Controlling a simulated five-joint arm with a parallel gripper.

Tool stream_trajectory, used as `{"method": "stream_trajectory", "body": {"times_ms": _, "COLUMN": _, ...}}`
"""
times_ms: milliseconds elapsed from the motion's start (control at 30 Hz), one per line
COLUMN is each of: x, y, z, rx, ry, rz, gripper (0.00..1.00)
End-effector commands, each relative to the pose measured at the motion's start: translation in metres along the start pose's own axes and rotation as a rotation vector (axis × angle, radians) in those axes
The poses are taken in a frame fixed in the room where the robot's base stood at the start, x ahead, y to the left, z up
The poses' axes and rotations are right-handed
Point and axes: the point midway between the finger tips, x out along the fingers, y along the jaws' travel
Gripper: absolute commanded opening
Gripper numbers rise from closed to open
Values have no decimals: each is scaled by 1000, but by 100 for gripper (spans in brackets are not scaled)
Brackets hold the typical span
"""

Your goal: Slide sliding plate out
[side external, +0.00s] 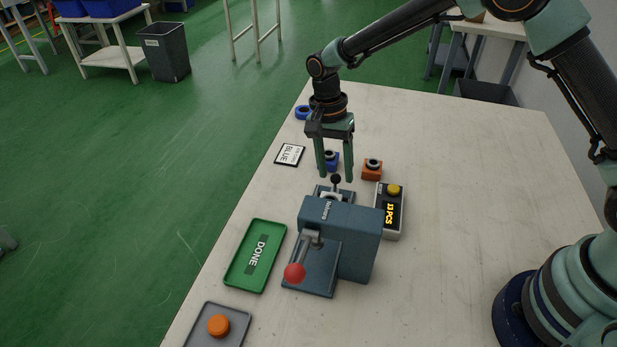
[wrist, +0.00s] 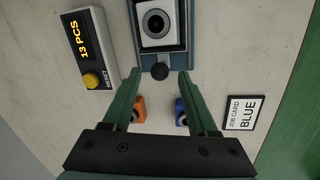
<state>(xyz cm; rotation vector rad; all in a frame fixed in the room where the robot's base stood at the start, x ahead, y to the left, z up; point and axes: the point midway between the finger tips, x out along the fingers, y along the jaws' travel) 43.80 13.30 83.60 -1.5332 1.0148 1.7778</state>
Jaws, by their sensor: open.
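The sliding plate (wrist: 160,64) shows in the wrist view at the end of the blue-grey press (side external: 342,230), with a round black knob (wrist: 160,71) at its near edge. In the side external view the knob (side external: 336,179) stands at the far end of the press. My gripper (side external: 336,179) is open, its two green fingers pointing down above and around the knob. In the wrist view the fingertips (wrist: 160,76) lie on either side of the knob, apart from it.
A counter box (side external: 390,211) with a yellow button stands right of the press. Orange (side external: 372,169) and blue (side external: 331,160) parts and a job card (side external: 290,155) lie beyond. A green DONE tray (side external: 256,256) and a grey tray (side external: 236,319) lie left. The table's right side is clear.

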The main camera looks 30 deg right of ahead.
Motion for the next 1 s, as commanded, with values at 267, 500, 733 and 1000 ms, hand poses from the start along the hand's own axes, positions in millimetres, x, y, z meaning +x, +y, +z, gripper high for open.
{"method": "stream_trajectory", "body": {"times_ms": 267, "x": -58, "y": -1, "z": -1, "rx": 1, "ry": 1, "rz": -5, "gripper": 59}}
{"method": "stream_trajectory", "body": {"times_ms": 500, "x": -90, "y": 0, "z": -1, "rx": 1, "ry": 1, "rz": -3, "gripper": 59}}
{"method": "stream_trajectory", "body": {"times_ms": 733, "x": -97, "y": 0, "z": -1, "rx": 1, "ry": 0, "rz": -1, "gripper": 59}}
{"method": "stream_trajectory", "body": {"times_ms": 1000, "x": -99, "y": 2, "z": -2, "rx": -5, "ry": 1, "rz": -7, "gripper": 59}}
